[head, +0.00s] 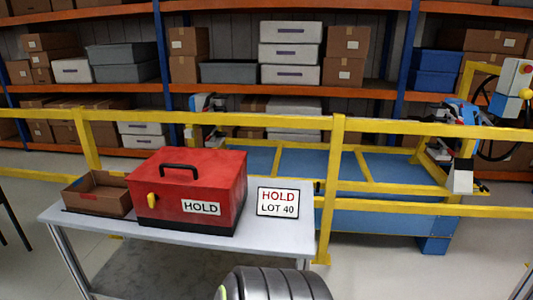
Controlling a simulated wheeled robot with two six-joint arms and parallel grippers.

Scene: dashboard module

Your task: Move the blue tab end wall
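No blue tab end wall or dashboard module can be made out in the head view. Neither of my grippers shows in this view.
A grey table (268,232) carries a red box marked HOLD (188,190), an open brown carton (97,194) and a HOLD LOT 40 sign (278,202). A yellow railing (326,190) runs behind it. Beyond are a blue platform (385,217), machinery (463,113) and stocked shelves (345,91).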

